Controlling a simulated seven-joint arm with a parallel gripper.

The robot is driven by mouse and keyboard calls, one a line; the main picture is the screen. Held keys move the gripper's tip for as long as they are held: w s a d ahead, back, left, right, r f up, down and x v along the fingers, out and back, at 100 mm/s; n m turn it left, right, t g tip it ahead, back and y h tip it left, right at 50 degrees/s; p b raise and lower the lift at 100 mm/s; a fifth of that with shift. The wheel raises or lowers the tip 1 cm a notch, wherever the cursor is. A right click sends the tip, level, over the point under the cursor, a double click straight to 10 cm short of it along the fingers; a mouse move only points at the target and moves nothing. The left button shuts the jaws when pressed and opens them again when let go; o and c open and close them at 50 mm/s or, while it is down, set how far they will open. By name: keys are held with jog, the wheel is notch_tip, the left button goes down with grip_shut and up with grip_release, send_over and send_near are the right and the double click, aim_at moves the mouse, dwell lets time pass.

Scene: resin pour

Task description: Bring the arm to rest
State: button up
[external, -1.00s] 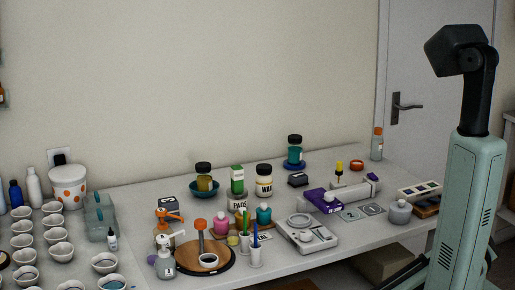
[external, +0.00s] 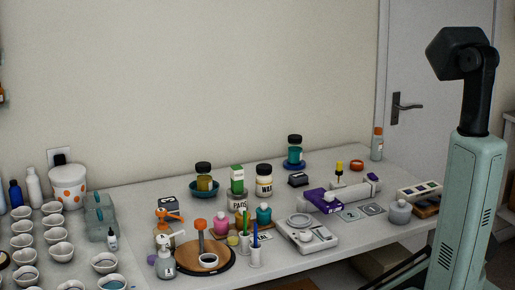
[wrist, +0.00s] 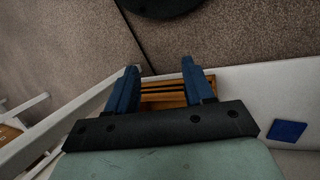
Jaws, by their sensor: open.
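My gripper (wrist: 160,85) shows in the wrist view with its two blue fingers spread apart. It is open and nothing is between the fingertips. Behind the fingers, an orange-brown slatted wooden thing (wrist: 163,96) shows partly; the fingers and the dark gripper bar hide the rest of it. In the external view my gripper is not seen; only my column and dark head-like part stand at the right.
The white table (external: 345,235) in the external view holds bottles, jars, a round wooden board (external: 222,262), a scale (external: 306,233) and several white cups at the left. The wrist view shows brown carpet (wrist: 230,35), a white surface and a blue square (wrist: 287,131).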

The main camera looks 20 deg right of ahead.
jog(key=s+d+r+n+g+y, duration=0.1)
jog(key=s+d+g+y, duration=0.2)
jog(key=s+d, duration=0.3)
jog(key=shift+d+r+g, duration=0.35)
jog(key=shift+d+g, duration=0.05)
jog(key=shift+d, duration=0.05)
jog(key=shift+s, duration=0.1)
dwell(0.6)
